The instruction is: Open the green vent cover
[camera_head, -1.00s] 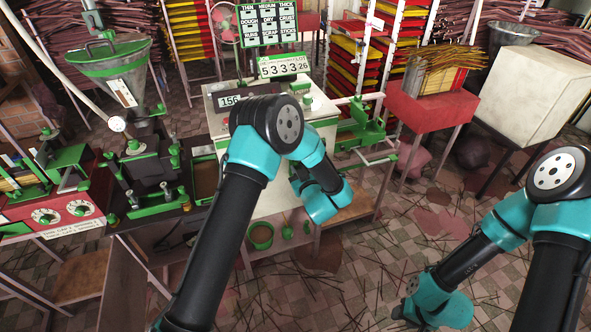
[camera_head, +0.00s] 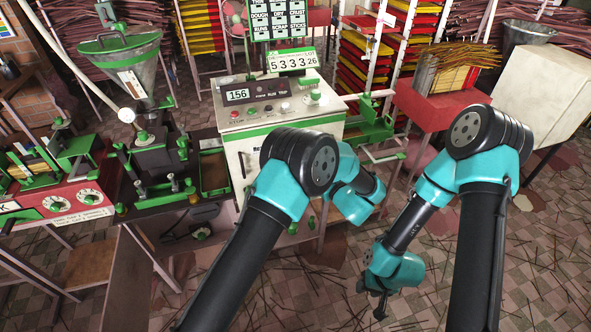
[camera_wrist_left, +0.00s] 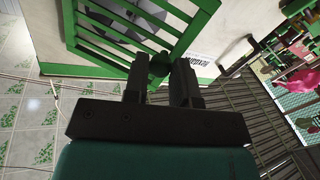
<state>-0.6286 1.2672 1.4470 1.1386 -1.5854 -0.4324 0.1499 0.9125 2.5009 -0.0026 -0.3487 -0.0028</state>
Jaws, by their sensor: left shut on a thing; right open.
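The green vent cover (camera_wrist_left: 118,30) is a slatted frame on the white cabinet side in the left wrist view, with a grey round part behind its slats. My left gripper (camera_wrist_left: 160,78) is shut on the dark green knob (camera_wrist_left: 161,64) at the cover's near edge. How far the cover stands from the cabinet, I cannot tell. In the head view the cover and my left gripper are hidden. My right gripper (camera_head: 380,300) is open and empty, hanging low over the floor right of the cabinet.
The white control cabinet (camera_head: 234,160) with a display stands in the middle. A green-fitted extruder (camera_head: 160,160) is at its left. A red stand (camera_head: 440,105) with incense sticks and a white block (camera_head: 545,85) are at the right. Tiled floor strewn with sticks lies in front.

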